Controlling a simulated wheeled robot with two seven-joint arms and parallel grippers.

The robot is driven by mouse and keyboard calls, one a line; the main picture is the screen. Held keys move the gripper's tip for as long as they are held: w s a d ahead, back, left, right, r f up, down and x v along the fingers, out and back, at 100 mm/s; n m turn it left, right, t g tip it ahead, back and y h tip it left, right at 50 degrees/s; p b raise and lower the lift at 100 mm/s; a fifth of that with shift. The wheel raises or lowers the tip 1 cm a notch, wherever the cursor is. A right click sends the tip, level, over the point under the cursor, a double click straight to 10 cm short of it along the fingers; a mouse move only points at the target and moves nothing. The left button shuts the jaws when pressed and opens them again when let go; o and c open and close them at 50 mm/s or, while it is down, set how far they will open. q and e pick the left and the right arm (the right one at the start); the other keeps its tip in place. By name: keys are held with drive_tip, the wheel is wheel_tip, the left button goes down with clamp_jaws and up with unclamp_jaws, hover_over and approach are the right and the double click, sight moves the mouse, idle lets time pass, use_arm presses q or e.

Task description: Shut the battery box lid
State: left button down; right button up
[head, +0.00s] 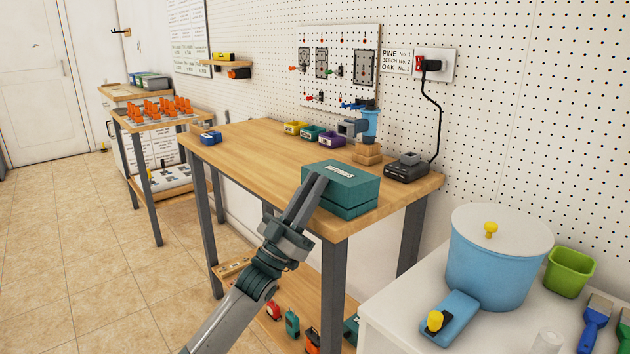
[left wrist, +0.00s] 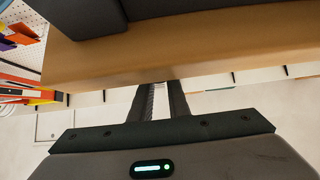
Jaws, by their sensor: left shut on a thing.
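The teal battery box (head: 350,208) stands at the front right corner of the wooden workbench. Its lid (head: 352,182), with a white label on top, lies level over the box, and a thin seam shows between them. My left gripper (head: 317,187) reaches up to the lid's left side, its fingers close together. It is shut on the lid, though the exact contact is hard to see. In the left wrist view, the fingers (left wrist: 164,98) point at the brown bench edge, with dark box-like shapes beyond. My right gripper is not in view.
The wooden workbench (head: 245,148) is clear at its middle. Small yellow, teal and purple bins (head: 312,132) stand along the back. A dark charger (head: 407,168) sits right of the box. A white table (head: 390,318) with a blue bucket (head: 490,262) stands at right.

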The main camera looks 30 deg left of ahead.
use_arm(q)
drive_tip(key=shift+w+f+y, duration=0.1)
drive_tip(key=shift+f+y, duration=0.2)
drive_tip(key=shift+f, duration=0.55)
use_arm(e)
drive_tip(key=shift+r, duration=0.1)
use_arm(q)
drive_tip(key=c, duration=1.7)
unclamp_jaws()
drive_tip(key=shift+w, duration=0.1)
drive_tip(key=shift+d, duration=0.1)
